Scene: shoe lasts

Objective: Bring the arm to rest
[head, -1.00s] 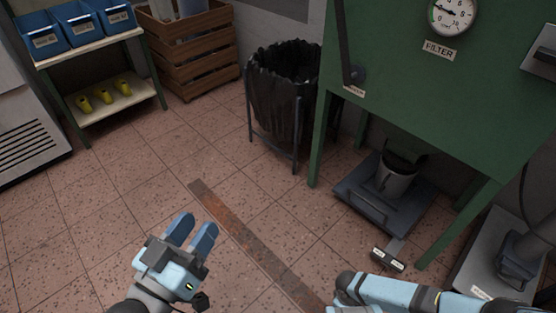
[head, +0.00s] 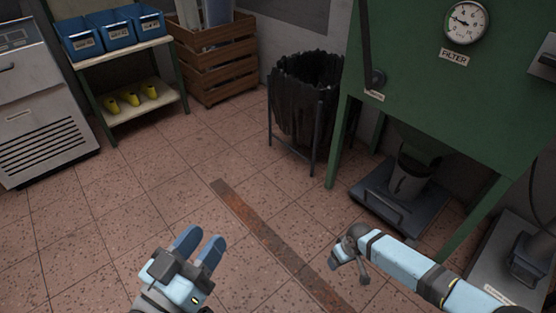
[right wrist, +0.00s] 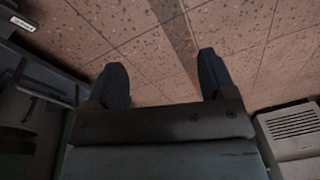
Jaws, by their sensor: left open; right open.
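My left gripper (head: 200,246) is at the bottom of the head view, with its two blue fingers apart and nothing between them. It is over the tiled floor. My right arm (head: 410,268) comes in from the lower right in the head view, and its hand end is small and seen from the side. In the right wrist view my right gripper (right wrist: 162,84) has its two dark fingers wide apart, with only floor tiles and a rusty strip between them.
A green filter cabinet (head: 440,110) stands at the right, with a bucket (head: 410,180) on a low platform under it. A black-lined bin (head: 303,105), a wooden crate (head: 215,60) and a shelf (head: 140,110) with blue bins stand behind. The middle floor is clear.

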